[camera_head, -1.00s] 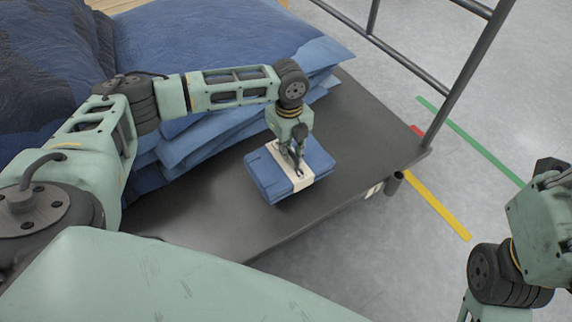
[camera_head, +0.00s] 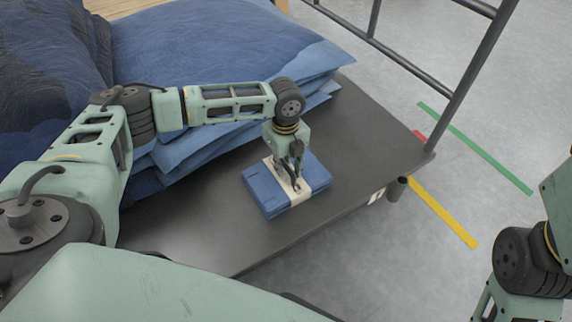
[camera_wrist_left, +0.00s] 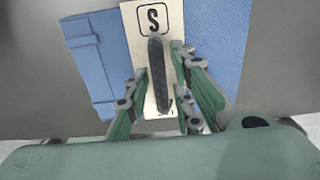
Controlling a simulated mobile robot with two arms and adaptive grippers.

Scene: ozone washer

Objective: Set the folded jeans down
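The folded jeans (camera_head: 265,191) are a flat blue bundle with a pale paper band (camera_head: 297,191) around the middle. They are level, at the bare near part of a dark platform (camera_head: 360,142). I cannot tell whether they touch it or hang just above. My left gripper (camera_head: 293,181) points down over the band and is shut on the bundle. In the left wrist view the jeans (camera_wrist_left: 92,68) lie under the gripper (camera_wrist_left: 158,85), with an "S" on the band and a dark upright strip between the fingers. My right gripper is out of view.
Large blue denim stacks (camera_head: 225,50) lie on the platform behind and left of the bundle. A dark metal rail (camera_head: 470,75) rises at the platform's right end. Bare platform surrounds the bundle's right side. Green (camera_head: 475,147) and yellow (camera_head: 443,212) tape mark the floor.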

